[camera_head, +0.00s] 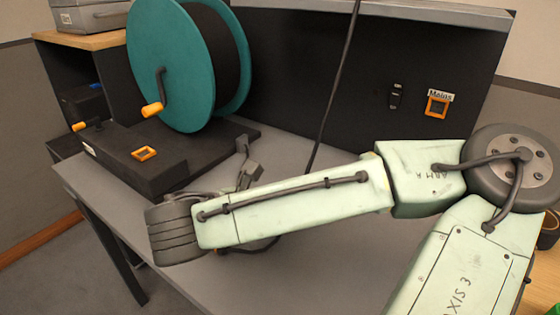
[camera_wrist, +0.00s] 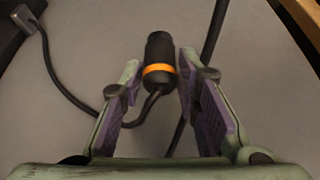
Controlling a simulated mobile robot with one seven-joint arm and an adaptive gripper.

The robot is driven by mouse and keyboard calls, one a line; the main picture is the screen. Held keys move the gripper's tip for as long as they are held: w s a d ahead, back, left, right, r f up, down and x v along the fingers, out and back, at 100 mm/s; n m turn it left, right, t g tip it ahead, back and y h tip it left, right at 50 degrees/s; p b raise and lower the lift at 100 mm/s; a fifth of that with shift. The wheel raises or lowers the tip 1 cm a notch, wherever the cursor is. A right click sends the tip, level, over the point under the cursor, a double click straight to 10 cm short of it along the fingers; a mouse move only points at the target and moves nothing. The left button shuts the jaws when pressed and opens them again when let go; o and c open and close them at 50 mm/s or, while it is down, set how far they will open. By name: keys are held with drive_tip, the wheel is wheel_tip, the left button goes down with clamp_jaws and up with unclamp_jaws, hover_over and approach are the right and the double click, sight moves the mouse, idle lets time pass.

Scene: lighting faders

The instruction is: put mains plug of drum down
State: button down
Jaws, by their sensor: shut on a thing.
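The mains plug (camera_wrist: 160,52) shows in the wrist view as a black cylinder with an orange ring near its cable end. It sits between the fingertips of my gripper (camera_wrist: 160,78), which is shut on it. A dark cable curves from its near end. The grey tabletop (camera_wrist: 100,30) lies beyond the plug; I cannot tell whether they touch. The drum (camera_head: 170,65) is a teal reel with an orange crank knob, on a black base at the back left of the table. In the head view, my arm hides the gripper and plug.
A black panel (camera_head: 290,75) stands at the back, with an orange-framed socket (camera_head: 437,106) labelled Mains. A dark cable (camera_head: 336,90) hangs in front of it. A grey connector (camera_head: 247,176) sits near the drum base (camera_head: 150,150). Bare tabletop (camera_head: 285,290) shows in front of my arm.

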drive_tip(key=p, duration=0.3)
drive_tip(key=shift+w+a+r, duration=0.1)
drive_tip(key=shift+w+r, duration=0.25)
drive_tip(key=shift+w, duration=0.05)
drive_tip(key=w, duration=0.4)
drive_tip(key=w+f+p, duration=0.1)
drive_tip(key=w, duration=0.3)
drive_tip(key=w+f, duration=0.1)
drive_tip(key=w, duration=0.4)
drive_tip(key=shift+f+p, duration=0.25)
drive_tip(key=shift+p, duration=0.15)
wheel_tip(320, 180, down, 3)
drive_tip(key=shift+f, duration=0.15)
drive_tip(key=shift+s, duration=0.1)
